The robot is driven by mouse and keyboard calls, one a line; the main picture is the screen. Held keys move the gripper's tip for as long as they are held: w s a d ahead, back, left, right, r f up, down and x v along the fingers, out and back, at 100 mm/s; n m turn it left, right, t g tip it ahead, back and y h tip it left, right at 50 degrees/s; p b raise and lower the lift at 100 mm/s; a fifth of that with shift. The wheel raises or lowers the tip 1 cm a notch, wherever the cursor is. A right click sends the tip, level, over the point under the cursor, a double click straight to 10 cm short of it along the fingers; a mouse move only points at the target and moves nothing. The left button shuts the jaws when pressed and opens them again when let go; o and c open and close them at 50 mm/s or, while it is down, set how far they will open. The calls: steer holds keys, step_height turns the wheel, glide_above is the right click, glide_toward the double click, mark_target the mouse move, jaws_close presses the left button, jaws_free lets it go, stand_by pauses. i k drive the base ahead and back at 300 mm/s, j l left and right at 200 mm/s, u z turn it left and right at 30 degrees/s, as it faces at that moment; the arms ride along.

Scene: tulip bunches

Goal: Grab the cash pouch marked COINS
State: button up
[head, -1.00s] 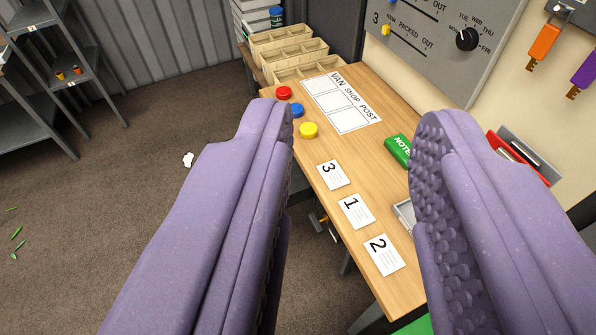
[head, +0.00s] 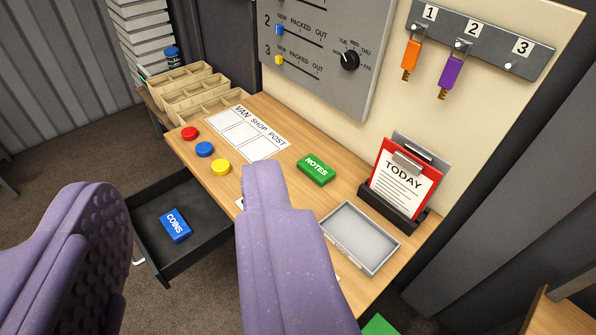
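The blue pouch marked COINS (head: 175,226) lies in an open dark drawer (head: 153,193) under the left part of the desk. My gripper (head: 190,190) is open, with one purple finger at the left edge and the other in the middle of the view. The pouch shows in the gap between the fingers, farther off, and neither finger visibly touches it. A green pouch marked NOTES (head: 315,169) lies on the desk top, right of the right finger.
The wooden desk (head: 290,130) carries red, blue and yellow discs, a VAN SHOP POST sheet (head: 250,133), a grey tray (head: 359,238) and a TODAY clipboard (head: 402,184). A panel and key rack (head: 480,38) are behind. Carpet is clear at left.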

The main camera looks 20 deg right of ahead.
mark_target(176, 226)
steer(key=u, duration=0.65)
steer(key=i+u, duration=0.2)
steer(key=i, duration=0.75)
steer(key=i+z, duration=0.15)
steer(key=i, duration=0.25)
steer(key=i+j+z, duration=0.2)
steer(key=i, duration=0.2)
steer(key=i+j+z, duration=0.15)
steer(key=i, duration=0.3)
